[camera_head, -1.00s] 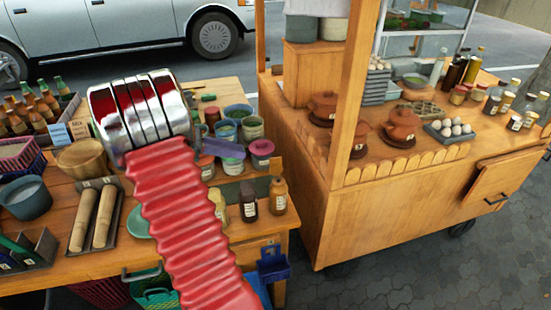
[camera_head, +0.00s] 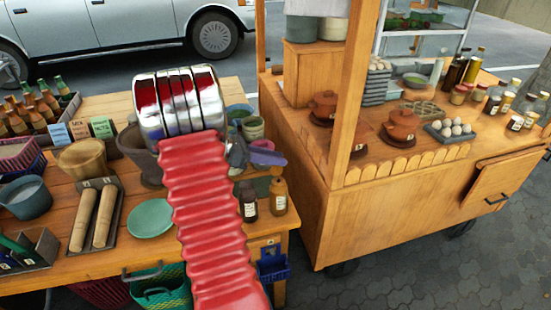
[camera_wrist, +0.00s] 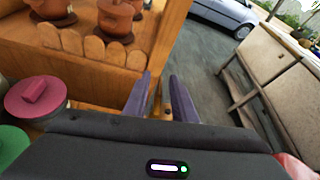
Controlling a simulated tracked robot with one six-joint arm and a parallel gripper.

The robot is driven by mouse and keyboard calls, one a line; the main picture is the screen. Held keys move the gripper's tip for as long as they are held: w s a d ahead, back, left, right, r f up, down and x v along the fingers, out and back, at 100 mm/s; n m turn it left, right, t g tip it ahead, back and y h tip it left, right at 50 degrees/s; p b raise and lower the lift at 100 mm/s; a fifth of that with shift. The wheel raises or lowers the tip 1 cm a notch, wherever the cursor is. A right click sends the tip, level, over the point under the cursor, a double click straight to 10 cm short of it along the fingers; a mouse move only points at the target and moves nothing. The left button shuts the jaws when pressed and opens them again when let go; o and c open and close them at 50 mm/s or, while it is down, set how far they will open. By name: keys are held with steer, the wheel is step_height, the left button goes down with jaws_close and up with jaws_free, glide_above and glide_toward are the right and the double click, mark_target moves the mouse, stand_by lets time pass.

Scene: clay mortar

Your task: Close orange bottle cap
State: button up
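An amber-orange bottle (camera_head: 279,194) with a light label stands upright near the right edge of the wooden table, beside a dark bottle (camera_head: 248,201). I cannot make out the state of its cap. My gripper (camera_head: 238,152) is over the table, left of and farther back than the orange bottle, close to a pink-lidded jar (camera_head: 268,153). In the wrist view my two purple fingers (camera_wrist: 161,100) stand apart, with no object clearly held. A small brown-orange patch shows between them; I cannot tell what it is. My arm hides part of the table.
The pink lid (camera_wrist: 38,98) and a green lid (camera_wrist: 10,142) lie left of my fingers in the wrist view. A wooden cart (camera_head: 330,215) with pots, eggs and bottles stands to the right. A green plate (camera_head: 150,218) and rolling pins are at the table's front left.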

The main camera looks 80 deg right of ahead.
steer(key=shift+s+d, duration=0.1)
steer(key=shift+s, duration=0.05)
steer(key=shift+c, duration=0.7)
jaws_close()
